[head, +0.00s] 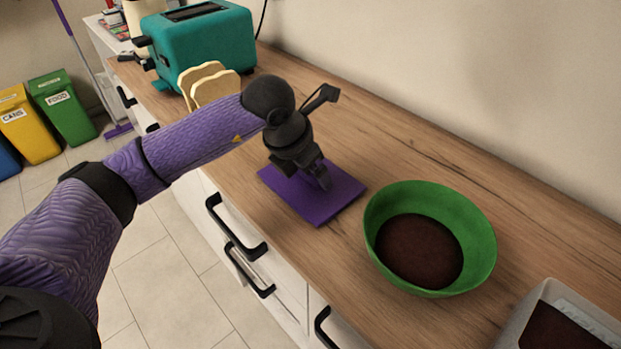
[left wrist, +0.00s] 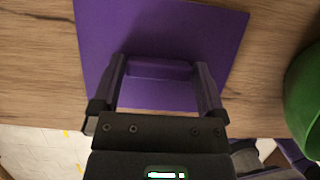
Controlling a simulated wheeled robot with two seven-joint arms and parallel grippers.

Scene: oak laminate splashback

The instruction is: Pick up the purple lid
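The purple lid (head: 298,203) is a flat square plate lying on the wooden counter; in the left wrist view the lid (left wrist: 165,28) fills the upper middle. It has a raised purple bar handle (left wrist: 158,69). My left gripper (head: 321,180) is low over the lid, pointing down. In the left wrist view my left gripper (left wrist: 160,70) has its fingers apart, one at each end of the handle, with the handle between them. Any contact is too close to tell. In the head view the gripper hides the handle. My right gripper is not in view.
A green bowl (head: 482,235) with dark brown contents stands right of the lid. A grey container (head: 507,335) is at the lower right. A teal toaster (head: 208,48) and bread slices (head: 215,88) are at the back left. Drawers with black handles (head: 237,229) run below the counter's front edge.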

